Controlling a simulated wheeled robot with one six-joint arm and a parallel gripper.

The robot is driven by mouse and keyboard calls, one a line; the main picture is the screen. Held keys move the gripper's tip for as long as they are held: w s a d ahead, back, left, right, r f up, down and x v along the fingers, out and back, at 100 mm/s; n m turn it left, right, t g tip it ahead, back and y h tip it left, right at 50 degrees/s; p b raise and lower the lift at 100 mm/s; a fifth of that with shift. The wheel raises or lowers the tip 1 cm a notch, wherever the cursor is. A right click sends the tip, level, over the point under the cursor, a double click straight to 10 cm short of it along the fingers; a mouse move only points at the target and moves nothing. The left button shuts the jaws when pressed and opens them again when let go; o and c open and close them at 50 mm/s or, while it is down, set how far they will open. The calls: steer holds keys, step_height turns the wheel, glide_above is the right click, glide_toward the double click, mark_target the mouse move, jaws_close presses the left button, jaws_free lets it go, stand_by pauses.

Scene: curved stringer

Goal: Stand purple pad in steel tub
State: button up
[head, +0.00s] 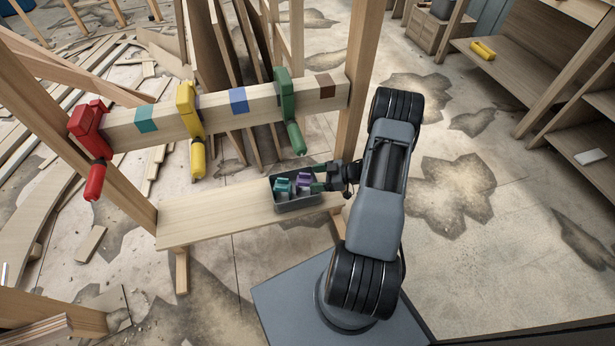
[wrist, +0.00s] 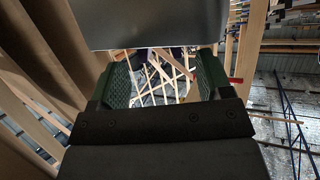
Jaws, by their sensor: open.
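The steel tub (head: 299,207) is a small dark grey open box on the wooden shelf board, below the right part of the beam. The purple pad (head: 303,180) is inside the tub, on its right side, beside a teal pad (head: 281,185). Its lower part is hidden by the tub wall. My gripper (head: 317,182) reaches in from the right at the tub's right end, close to the purple pad. In the wrist view its green-lined fingers (wrist: 162,78) are apart with nothing held between them. Whether a finger touches the pad cannot be told.
Above the tub runs a wooden beam (head: 262,105) with red (head: 88,130), yellow (head: 188,115) and green (head: 287,100) clamps. A post (head: 357,90) stands close to my arm. The shelf board (head: 215,213) is bare left of the tub.

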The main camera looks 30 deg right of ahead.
steer(key=p+v, duration=0.1)
steer(key=v, duration=0.6)
steer(key=shift+d+p, duration=0.15)
steer(key=shift+p, duration=0.25)
steer(key=shift+s, duration=0.2)
